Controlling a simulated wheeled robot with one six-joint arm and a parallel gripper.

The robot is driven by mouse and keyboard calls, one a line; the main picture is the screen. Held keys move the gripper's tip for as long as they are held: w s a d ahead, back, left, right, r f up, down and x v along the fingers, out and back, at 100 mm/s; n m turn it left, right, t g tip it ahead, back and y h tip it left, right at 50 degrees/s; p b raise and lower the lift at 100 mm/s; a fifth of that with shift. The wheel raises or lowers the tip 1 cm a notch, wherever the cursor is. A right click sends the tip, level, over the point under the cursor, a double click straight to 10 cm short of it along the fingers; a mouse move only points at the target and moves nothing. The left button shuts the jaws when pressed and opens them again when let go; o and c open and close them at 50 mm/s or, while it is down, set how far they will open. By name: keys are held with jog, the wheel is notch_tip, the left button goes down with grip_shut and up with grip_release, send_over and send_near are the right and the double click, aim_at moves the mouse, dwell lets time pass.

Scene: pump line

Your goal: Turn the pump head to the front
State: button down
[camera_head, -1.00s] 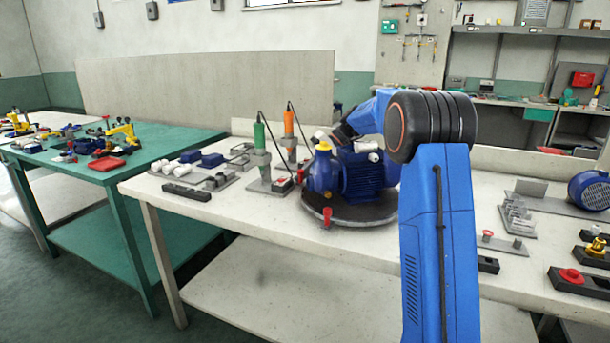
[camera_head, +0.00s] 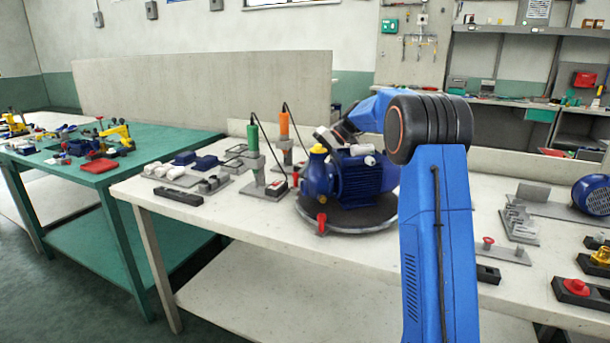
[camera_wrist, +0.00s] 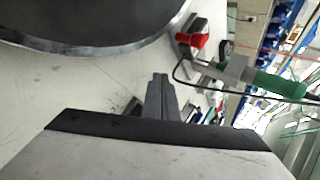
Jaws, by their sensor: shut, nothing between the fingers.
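The pump (camera_head: 360,178) is a blue ribbed motor with a rounded blue pump head (camera_head: 316,178) under a yellow cap (camera_head: 318,150). It stands on a dark round turntable (camera_head: 350,222), with the head on the left side in the head view. A red piece (camera_head: 321,222) sits at the turntable's front rim. My arm reaches over behind the pump; its fingertips are hidden there. In the wrist view my gripper (camera_wrist: 160,90) is shut and empty, low beside the turntable's metal-edged rim (camera_wrist: 110,48). I cannot tell whether it touches anything.
A green-handled tool (camera_head: 253,138) and an orange-handled tool (camera_head: 284,125) stand on bases left of the turntable. The green one shows close by in the wrist view (camera_wrist: 275,84). Small parts lie farther left. Another blue motor (camera_head: 594,195) is at the right. The bench front (camera_head: 250,235) is clear.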

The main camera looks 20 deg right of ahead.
jog(key=w+d+r, duration=0.4)
jog(key=r, duration=0.2)
jog(key=s+a+r+n+g+h, duration=0.25)
jog(key=s+a+n+h, duration=0.35)
jog(key=s+a, duration=0.85)
jog(key=s+a+r+n+h, duration=0.3)
jog(key=s+h, duration=0.1)
jog(key=s, duration=0.4)
jog(key=s+a+r+n+h, duration=0.2)
jog(key=s+a+n+h, duration=0.1)
jog(key=s, duration=0.6)
jog(key=shift+t, duration=0.25)
jog(key=x, duration=0.9)
jog(key=shift+w+d+f, duration=0.1)
jog(key=shift+w+d, duration=0.15)
jog(key=d, duration=0.1)
jog(key=s, duration=0.1)
jog(key=d, duration=0.1)
jog(key=shift+s+d+f, duration=0.2)
jog(key=shift+d+f, duration=0.1)
jog(key=shift+s+d, duration=0.3)
jog(key=shift+d, duration=0.2)
